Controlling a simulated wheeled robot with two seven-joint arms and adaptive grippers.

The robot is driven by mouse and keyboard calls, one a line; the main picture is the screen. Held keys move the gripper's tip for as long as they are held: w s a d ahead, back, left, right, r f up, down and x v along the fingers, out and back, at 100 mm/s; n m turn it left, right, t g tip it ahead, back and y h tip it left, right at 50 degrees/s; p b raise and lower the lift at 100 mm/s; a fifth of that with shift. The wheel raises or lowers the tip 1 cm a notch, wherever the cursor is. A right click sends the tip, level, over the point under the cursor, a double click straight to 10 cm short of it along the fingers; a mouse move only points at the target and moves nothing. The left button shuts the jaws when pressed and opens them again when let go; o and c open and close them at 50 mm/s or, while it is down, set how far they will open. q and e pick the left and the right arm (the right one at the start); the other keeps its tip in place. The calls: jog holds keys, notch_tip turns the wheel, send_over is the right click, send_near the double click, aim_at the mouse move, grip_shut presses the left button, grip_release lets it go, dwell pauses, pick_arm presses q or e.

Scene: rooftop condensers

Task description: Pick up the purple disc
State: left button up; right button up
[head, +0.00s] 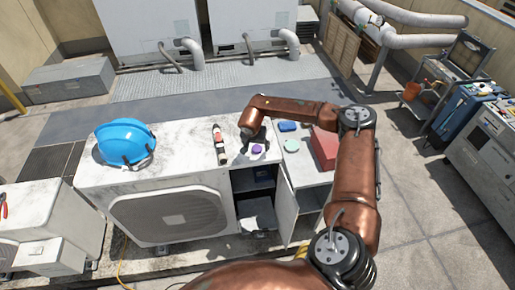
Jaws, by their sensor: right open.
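The purple disc (257,149) is small and lies flat on top of the white condenser unit (180,170), near its right end. My right gripper (245,140) points down just to the left of the disc and a little behind it. It is open and small in the view, and I cannot tell whether it touches the top. My left gripper is not in view.
A blue hard hat (125,141) and a red and black tool (219,143) lie on the unit. A cabinet door (284,205) stands open below.

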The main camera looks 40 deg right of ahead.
jog(key=shift+x, duration=0.9)
jog(key=shift+c, duration=0.2)
jog(key=c, duration=1.2)
